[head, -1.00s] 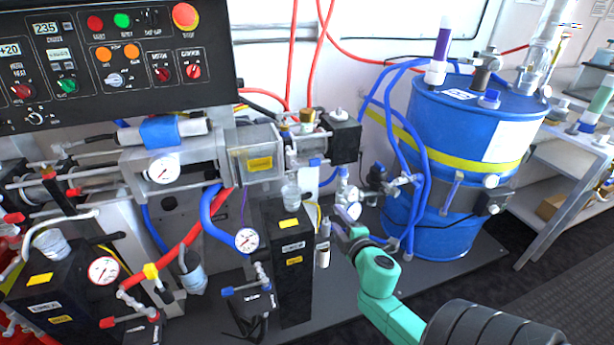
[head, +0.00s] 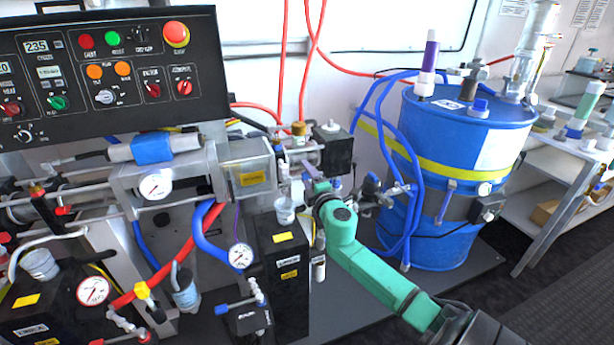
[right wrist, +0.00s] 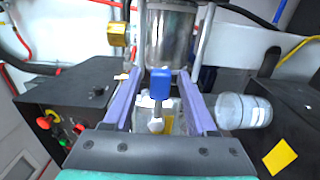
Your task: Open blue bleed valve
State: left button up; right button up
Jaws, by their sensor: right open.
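The blue bleed valve's handle (right wrist: 161,84) shows in the right wrist view as a small upright blue tab on a metal stem. It stands between the two purple fingers of my right gripper (right wrist: 160,74), with a gap on both sides. The gripper is open and holds nothing. In the head view my right gripper (head: 308,180) is at the metal block assembly, right of the clear cup (head: 285,211). There the hand and fingers cover the valve, so I cannot make it out. My left gripper is not in view.
The clear cup also shows right of the fingers in the right wrist view (right wrist: 242,111). A black box (head: 280,265) stands below the cup. A blue drum (head: 465,150) with blue hoses is at the right. A control panel (head: 105,70) is at the upper left.

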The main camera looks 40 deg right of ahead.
grip_shut()
dwell(1.4)
